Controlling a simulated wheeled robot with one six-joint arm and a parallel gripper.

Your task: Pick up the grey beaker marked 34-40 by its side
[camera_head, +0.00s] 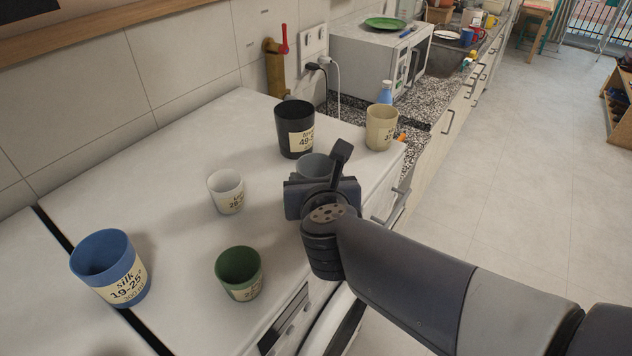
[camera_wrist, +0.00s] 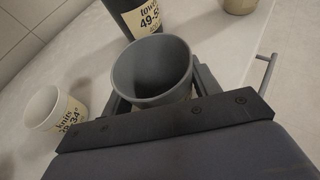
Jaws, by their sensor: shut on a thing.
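The grey beaker (camera_head: 316,168) stands upright on the white machine top near its right side, partly hidden behind my gripper (camera_head: 318,183) in the head view. In the wrist view the grey beaker (camera_wrist: 150,72) sits between the two fingers of my gripper (camera_wrist: 155,97), which are closed against its sides. Its rim is open and its inside looks empty. Its label is hidden in both views. I cannot tell whether its base touches the surface.
A black beaker (camera_head: 294,130) stands close behind. A beige beaker (camera_head: 381,129) is at the back right. A white beaker (camera_head: 226,191) is to the left, a green beaker (camera_head: 239,273) in front, and a blue beaker (camera_head: 110,268) far left. A red-handled tap (camera_head: 280,45) is at the wall.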

